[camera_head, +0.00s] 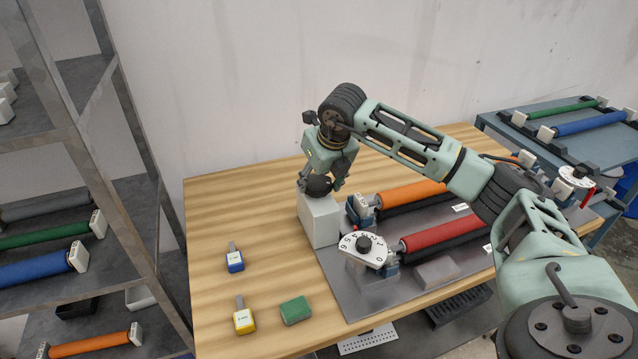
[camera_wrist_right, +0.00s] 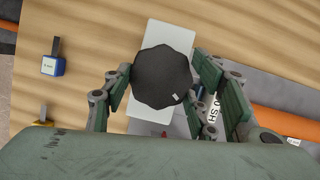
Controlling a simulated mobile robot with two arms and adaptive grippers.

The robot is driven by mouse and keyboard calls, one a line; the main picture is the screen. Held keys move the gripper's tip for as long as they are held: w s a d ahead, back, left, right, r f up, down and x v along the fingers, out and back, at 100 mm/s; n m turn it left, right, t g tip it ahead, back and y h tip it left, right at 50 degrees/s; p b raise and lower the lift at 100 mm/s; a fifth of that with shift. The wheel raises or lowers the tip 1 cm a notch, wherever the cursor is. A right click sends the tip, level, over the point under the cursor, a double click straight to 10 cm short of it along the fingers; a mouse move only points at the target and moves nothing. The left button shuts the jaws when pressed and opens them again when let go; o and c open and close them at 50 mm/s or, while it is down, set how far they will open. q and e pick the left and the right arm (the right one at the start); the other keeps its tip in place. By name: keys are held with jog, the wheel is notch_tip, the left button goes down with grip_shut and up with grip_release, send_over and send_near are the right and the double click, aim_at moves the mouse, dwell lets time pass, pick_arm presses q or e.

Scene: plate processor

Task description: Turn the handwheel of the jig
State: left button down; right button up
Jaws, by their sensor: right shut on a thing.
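The black handwheel (camera_head: 318,186) sits on top of a pale grey box (camera_head: 320,222) at the left end of the jig (camera_head: 335,283). In the right wrist view the handwheel (camera_wrist_right: 162,80) is a dark many-sided disc over the pale box (camera_wrist_right: 165,36). My right gripper (camera_head: 320,184) reaches down from above and is shut on the handwheel, with one finger on each side in the wrist view. The jig's grey plate carries an orange roller (camera_head: 408,192), a red roller (camera_head: 440,234) and a white numbered dial (camera_head: 362,250). My left gripper is not in view.
On the wooden table (camera_head: 225,205) left of the jig lie a blue-tagged piece (camera_head: 235,261), a yellow-tagged piece (camera_head: 243,319) and a green block (camera_head: 295,310). A metal shelf (camera_head: 125,110) with rollers stands at the left. A blue-grey bench (camera_head: 552,137) stands back right.

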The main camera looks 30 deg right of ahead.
jog(key=m, duration=0.2)
jog(key=m+h+b, duration=0.2)
jog(key=m, duration=0.1)
jog(key=shift+w+a+m+g, duration=0.15)
jog(key=shift+a+m+g, duration=0.1)
jog(key=shift+m+g, duration=0.05)
jog(key=m+g+h+b, duration=0.1)
jog(key=m, duration=0.3)
jog(key=shift+w+r+m+b, duration=0.1)
jog(key=shift+m+b, duration=0.25)
jog(key=shift+m, duration=0.05)
jog(key=o, duration=1.1)
jog(key=shift+w+g+h, duration=0.1)
jog(key=shift+g+h, duration=0.2)
jog(key=shift+r, duration=0.1)
jog(key=v, duration=1.1)
jog(key=shift+r, duration=0.35)
